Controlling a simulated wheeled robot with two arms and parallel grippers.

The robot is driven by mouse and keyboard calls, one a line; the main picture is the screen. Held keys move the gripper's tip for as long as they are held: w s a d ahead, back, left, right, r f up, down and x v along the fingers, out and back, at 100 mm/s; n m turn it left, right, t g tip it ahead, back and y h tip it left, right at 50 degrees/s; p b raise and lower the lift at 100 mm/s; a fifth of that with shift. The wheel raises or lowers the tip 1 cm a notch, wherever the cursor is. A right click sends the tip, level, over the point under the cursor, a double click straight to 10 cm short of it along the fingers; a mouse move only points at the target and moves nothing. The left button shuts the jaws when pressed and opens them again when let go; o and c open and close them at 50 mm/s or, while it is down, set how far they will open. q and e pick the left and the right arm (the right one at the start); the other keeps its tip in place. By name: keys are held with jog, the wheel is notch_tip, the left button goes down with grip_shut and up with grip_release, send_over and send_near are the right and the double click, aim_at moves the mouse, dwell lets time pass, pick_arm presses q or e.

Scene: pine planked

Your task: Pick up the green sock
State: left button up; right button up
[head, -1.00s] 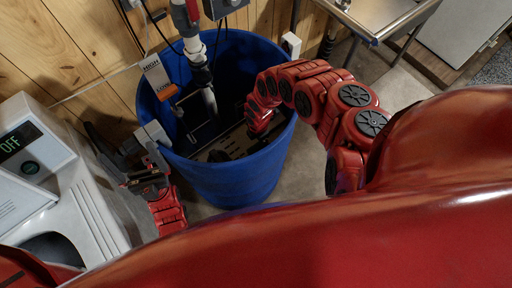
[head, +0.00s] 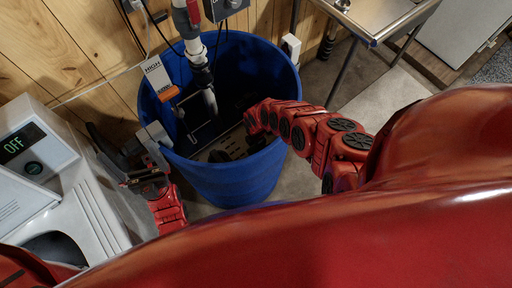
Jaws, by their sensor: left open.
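No green sock shows in the head view. My left gripper (head: 122,160) is open and empty, between the white machine at the left and the blue barrel (head: 232,187). My right arm reaches over the barrel's right rim and down inside it. Its gripper cannot be made out in the dark inside. Dark shapes and a pale slotted panel lie in the barrel's bottom, too shadowed to name.
A white machine (head: 88,205) with an OFF display stands at the left. A white pipe (head: 190,35) and an orange-white HIGH tag (head: 160,77) hang at the barrel. A metal sink (head: 375,18) stands at the back right. Concrete floor shows right of the barrel.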

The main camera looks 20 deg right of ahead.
jog(key=c, duration=1.4)
jog(key=shift+c, duration=0.2)
jog(key=shift+r, duration=0.1)
